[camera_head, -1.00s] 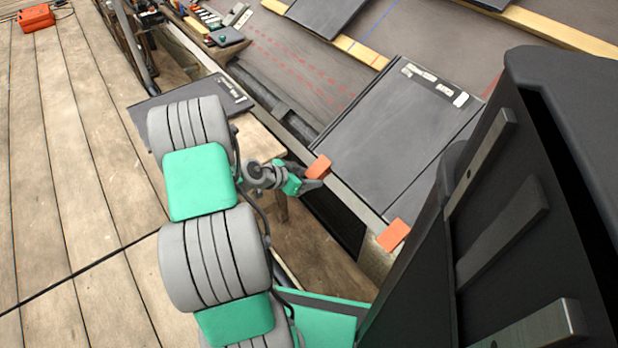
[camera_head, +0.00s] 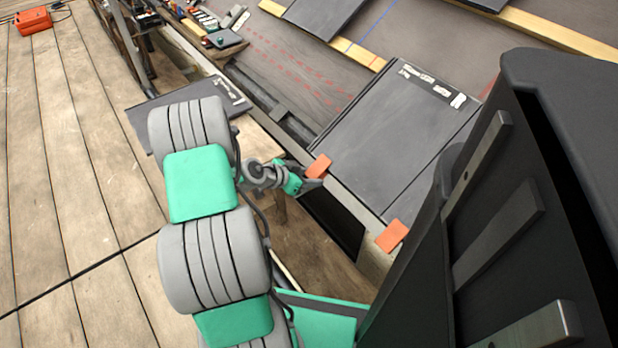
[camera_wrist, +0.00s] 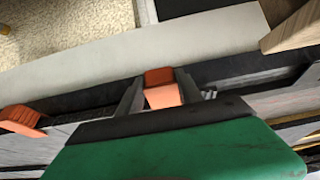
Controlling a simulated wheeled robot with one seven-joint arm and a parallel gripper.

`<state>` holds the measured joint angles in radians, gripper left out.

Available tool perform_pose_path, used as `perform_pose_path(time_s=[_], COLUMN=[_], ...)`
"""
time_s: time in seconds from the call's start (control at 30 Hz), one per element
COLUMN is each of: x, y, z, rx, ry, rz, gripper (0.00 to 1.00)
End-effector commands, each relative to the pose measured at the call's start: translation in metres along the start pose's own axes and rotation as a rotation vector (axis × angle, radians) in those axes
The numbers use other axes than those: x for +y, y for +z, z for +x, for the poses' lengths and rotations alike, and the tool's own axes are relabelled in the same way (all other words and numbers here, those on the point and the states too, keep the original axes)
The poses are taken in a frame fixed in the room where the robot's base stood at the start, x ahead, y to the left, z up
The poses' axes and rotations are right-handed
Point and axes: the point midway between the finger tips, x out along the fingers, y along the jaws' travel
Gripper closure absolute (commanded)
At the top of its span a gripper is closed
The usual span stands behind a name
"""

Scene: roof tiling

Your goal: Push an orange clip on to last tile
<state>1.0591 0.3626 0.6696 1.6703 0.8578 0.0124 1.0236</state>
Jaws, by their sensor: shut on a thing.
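My gripper (camera_head: 312,177) is shut on an orange clip (camera_head: 319,166) at the lower left edge of the last dark tile (camera_head: 390,115). In the wrist view the held clip (camera_wrist: 162,88) sits between the two dark fingers, against the pale edge board. The clip seems to be at the tile's edge; how far it is seated on the tile cannot be told. A second orange clip (camera_head: 391,236) sits at the tile row's edge nearer to me. It also shows at the left of the wrist view (camera_wrist: 22,120).
A dark tile (camera_head: 235,97) lies on a wooden bench left of the roof edge. Small tools and blocks (camera_head: 220,30) stand further back. Yellow battens (camera_head: 545,28) cross the roof. An orange case (camera_head: 35,20) rests on the plank deck.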

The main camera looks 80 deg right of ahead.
Motion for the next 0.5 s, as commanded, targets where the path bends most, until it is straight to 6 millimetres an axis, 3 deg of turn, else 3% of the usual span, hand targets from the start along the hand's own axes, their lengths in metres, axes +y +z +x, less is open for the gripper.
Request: perform_pose_path(time_s=[0.47, 0.5], x=[-0.0013, -0.0013], y=[-0.0060, -0.0060], z=[0.0009, 0.0009], rx=[0.005, 0.005], ry=[-0.002, -0.002], rz=[0.004, 0.004], gripper=[1.00, 0.56])
